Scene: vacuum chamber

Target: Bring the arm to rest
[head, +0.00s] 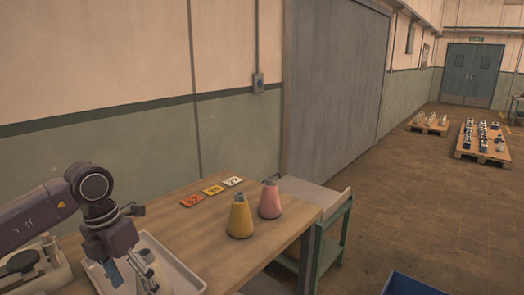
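My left arm comes in from the left, and its gripper (130,276) points down over a pale tray (186,274) at the near left of the wooden table (212,262). The fingers are small and dark at the bottom of the picture, and I cannot tell whether they are open or shut, or whether they touch the tray. No object can be made out between them. My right gripper is not in view.
A yellow flask (240,218) and a pink flask (270,200) stand near the table's right end. Orange, yellow and white number cards (213,190) lie behind. A green-framed cart (332,232) adjoins the table. A blue bin (408,285) is lower right. Loaded pallets (482,154) stand far off.

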